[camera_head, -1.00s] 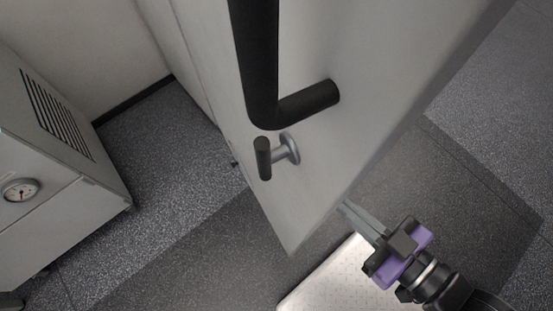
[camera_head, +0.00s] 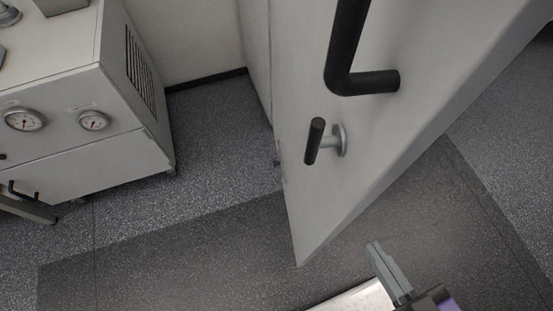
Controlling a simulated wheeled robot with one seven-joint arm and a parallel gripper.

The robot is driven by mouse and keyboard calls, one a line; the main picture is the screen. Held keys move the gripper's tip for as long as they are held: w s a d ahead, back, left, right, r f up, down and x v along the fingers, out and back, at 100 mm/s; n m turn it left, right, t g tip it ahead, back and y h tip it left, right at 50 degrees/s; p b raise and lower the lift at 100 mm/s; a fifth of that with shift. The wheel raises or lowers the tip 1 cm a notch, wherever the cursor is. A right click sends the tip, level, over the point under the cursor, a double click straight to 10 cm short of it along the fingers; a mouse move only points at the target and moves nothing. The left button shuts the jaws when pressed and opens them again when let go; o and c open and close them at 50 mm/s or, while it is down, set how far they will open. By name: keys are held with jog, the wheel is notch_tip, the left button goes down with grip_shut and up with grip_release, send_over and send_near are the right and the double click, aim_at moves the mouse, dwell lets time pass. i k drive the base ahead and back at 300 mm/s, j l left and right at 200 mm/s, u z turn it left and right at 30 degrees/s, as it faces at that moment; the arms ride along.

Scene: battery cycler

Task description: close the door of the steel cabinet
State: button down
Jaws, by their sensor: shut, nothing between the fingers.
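The cabinet door (camera_head: 400,140) is a light grey panel standing open, its lower corner pointing toward me. It carries a long black bar handle (camera_head: 348,45) and a smaller black lever on a round metal base (camera_head: 338,140). My gripper (camera_head: 374,250) is at the lower right, its grey fingers shut and empty. In the picture it lies just below the door's lower edge; I see a gap and no contact. Most of my gripper's body is cut off by the bottom edge.
A grey machine (camera_head: 90,165) with gauges (camera_head: 24,119) and a side vent stands at the left. Speckled dark floor (camera_head: 205,150) lies between it and the door. More open floor (camera_head: 500,150) shows at the right. A white surface (camera_head: 355,299) shows at the bottom.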

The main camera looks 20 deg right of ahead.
aim_at(395, 75)
jog(key=i+j+u, duration=0.25)
jog(key=j, duration=0.15)
jog(key=i+j+u, duration=0.1)
jog(key=j+u, duration=0.15)
jog(key=j, duration=0.15)
jog(key=i+j, duration=0.4)
